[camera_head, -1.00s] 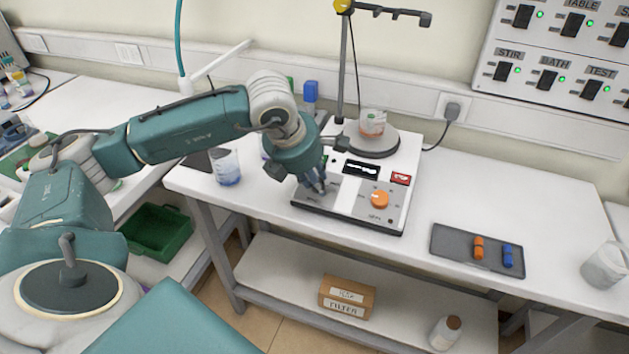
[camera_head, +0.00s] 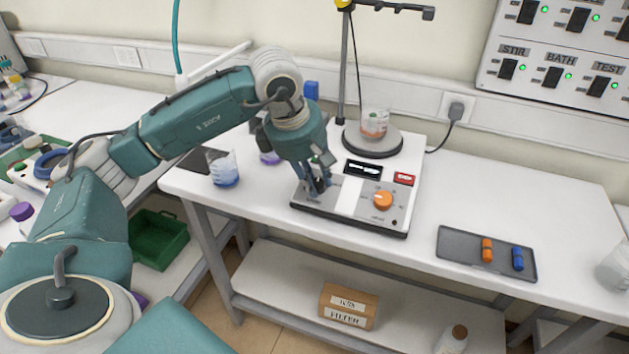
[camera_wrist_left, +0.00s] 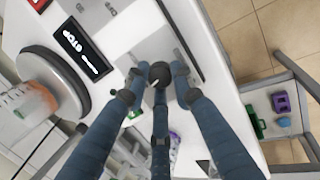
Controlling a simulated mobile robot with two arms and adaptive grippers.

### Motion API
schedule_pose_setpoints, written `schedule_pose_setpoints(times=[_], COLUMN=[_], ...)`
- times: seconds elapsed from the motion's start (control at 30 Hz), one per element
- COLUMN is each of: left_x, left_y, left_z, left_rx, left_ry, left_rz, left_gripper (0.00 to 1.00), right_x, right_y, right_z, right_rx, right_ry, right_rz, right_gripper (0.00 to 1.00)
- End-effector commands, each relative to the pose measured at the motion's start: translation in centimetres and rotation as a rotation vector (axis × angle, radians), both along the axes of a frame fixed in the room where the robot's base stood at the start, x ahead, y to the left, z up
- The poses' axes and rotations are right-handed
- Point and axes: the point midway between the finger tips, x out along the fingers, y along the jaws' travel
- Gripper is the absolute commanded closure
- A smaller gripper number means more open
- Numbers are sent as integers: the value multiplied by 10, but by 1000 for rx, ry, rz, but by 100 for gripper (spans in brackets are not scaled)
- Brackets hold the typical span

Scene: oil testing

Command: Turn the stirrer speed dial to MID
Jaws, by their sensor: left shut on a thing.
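The stirrer (camera_head: 348,207) is a white and grey box with a round plate on top and a sloped front panel. An orange dial (camera_head: 383,200) sits on the right half of the panel, apart from the gripper. My left gripper (camera_head: 318,188) is over the left half of the panel. In the left wrist view its fingers (camera_wrist_left: 162,78) are closed around a dark round knob (camera_wrist_left: 180,72) with a light pointer mark. The labels around that knob cannot be read. My right gripper is not in view.
A beaker (camera_head: 374,124) stands on the stirrer's round plate. A beaker of blue liquid (camera_head: 223,170) stands left of the stirrer. A grey tray (camera_head: 461,262) with orange and blue pieces lies at right.

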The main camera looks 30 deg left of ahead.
Motion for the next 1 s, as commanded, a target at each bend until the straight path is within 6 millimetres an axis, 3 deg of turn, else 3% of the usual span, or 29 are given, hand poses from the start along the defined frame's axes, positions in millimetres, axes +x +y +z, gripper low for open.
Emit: schedule_pose_setpoints(times=[0.33,0.87,0.9,0.97,1.0], left_x=[1,0,0,0,0], left_y=[-5,-6,-6,-5,-5], left_z=[1,1,1,0,0], left_rx=[35,41,41,42,42], left_ry=[4,9,9,10,10], left_rz=[-132,-154,-154,-154,-152], left_gripper=[100,100,70,58,57], right_x=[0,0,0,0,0], right_y=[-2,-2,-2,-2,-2], right_z=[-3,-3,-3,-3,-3], right_rx=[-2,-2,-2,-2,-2], right_ry=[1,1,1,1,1], right_rz=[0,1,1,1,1], right_gripper=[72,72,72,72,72])
